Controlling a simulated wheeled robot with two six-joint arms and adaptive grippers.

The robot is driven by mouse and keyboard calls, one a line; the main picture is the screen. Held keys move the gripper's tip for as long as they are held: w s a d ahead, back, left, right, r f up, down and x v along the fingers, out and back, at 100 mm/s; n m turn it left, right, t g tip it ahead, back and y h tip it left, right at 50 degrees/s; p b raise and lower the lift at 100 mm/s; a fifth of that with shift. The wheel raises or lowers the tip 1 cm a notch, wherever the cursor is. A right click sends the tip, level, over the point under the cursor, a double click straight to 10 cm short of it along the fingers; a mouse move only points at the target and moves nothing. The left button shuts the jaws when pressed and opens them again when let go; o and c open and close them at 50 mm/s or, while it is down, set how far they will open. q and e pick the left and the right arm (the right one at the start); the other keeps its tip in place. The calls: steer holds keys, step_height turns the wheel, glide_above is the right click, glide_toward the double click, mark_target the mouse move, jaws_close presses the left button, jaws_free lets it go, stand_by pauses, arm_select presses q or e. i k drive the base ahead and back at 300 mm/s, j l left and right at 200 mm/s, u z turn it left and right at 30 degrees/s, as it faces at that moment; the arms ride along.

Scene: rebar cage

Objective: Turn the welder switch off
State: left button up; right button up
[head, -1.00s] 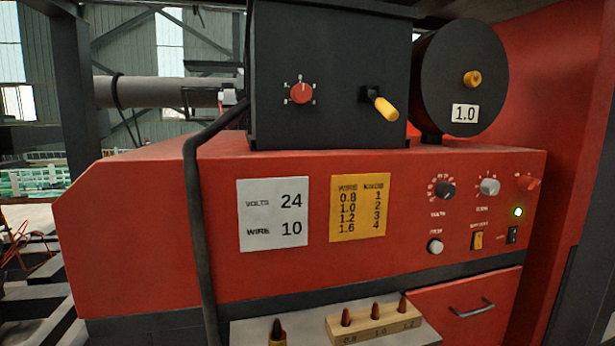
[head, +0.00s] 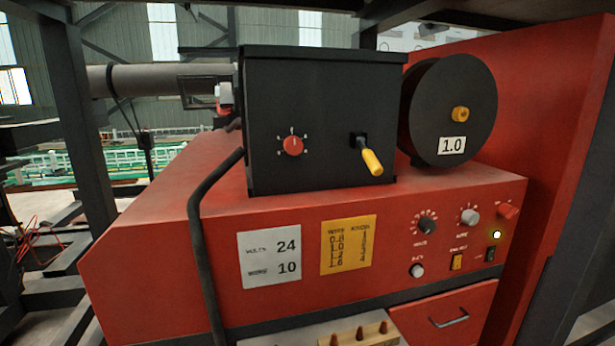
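The red welder (head: 180,285) fills the middle of the head view. At the right end of its front panel is a small black switch (head: 490,254), below a lit lamp (head: 497,234) that glows pale yellow. A yellow switch (head: 456,262) sits to the left of the black one. The switch labels are too small to read, and I cannot tell the black switch's position. A red knob (head: 507,210) is above the lamp. Neither of my grippers is in view.
Two dials (head: 469,216) and a white button (head: 417,270) share the panel. A black feeder box (head: 320,120) with a yellow-handled lever (head: 370,160) and a wire spool (head: 450,105) stand on top. A drawer handle (head: 449,321) sticks out below. A dark cable (head: 203,250) hangs in front, left.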

mark_target(505, 210)
steer(key=z, duration=1.25)
